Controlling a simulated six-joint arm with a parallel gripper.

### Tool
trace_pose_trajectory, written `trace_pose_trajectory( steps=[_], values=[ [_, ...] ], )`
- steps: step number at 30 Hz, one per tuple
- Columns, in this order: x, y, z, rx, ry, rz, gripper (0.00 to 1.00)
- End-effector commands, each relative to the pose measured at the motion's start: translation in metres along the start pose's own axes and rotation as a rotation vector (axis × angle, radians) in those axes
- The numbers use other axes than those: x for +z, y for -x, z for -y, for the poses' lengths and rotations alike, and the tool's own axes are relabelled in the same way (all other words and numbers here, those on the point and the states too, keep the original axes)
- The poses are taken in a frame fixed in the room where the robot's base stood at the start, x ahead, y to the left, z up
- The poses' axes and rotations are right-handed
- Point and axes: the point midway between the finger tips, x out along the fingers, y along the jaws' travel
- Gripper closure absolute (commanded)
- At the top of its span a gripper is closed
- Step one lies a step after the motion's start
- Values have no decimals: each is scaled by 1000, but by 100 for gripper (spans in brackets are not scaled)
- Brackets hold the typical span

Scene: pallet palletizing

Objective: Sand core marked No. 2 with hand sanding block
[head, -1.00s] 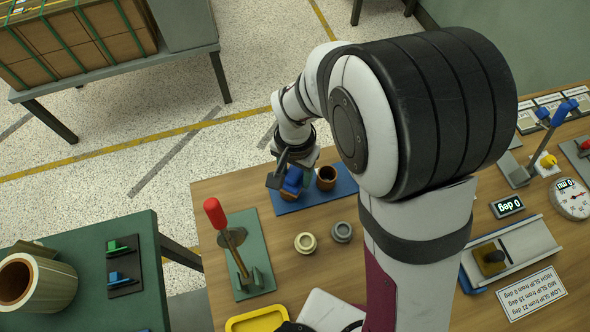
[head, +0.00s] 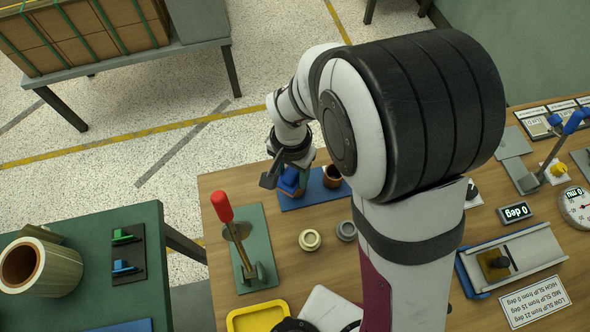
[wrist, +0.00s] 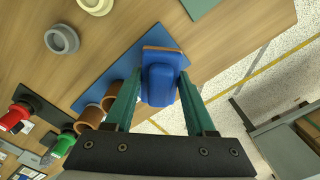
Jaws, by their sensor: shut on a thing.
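My gripper (wrist: 160,74) is shut on the blue hand sanding block (wrist: 158,88), which has a brown face at its far end. In the head view the block (head: 291,179) is over or on the left part of a blue mat (head: 312,190); whether it touches the mat is unclear. Two brown cylindrical cores, a nearer one (wrist: 111,92) and another (wrist: 90,117), stand beside the left finger in the wrist view. One brown core (head: 332,176) shows in the head view, right of the block. I cannot read any number mark on the cores.
A cream ring (head: 310,240) and a grey ring (head: 346,230) lie in front of the mat. A red-handled lever (head: 222,206) on a green plate stands to the left. A yellow tray (head: 257,318) is at the front. Wooden table is bare between them.

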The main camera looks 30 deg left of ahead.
Motion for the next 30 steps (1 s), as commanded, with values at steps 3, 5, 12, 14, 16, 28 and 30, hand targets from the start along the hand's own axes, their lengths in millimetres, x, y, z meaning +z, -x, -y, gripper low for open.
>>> trace_pose_trajectory(
  steps=[3, 5, 12, 14, 16, 28, 30],
  values=[
    [-9, -1, -9, 1, -4, 1, 100],
    [-13, -2, -14, 1, -3, 1, 100],
    [-8, -2, -9, 1, 4, 1, 100],
    [-4, -2, -4, 1, 3, 1, 100],
    [2, -2, 2, 0, 3, 0, 100],
    [-15, -4, -16, 2, -2, 1, 100],
    [-15, -4, -16, 2, 1, 2, 100]
  ],
)
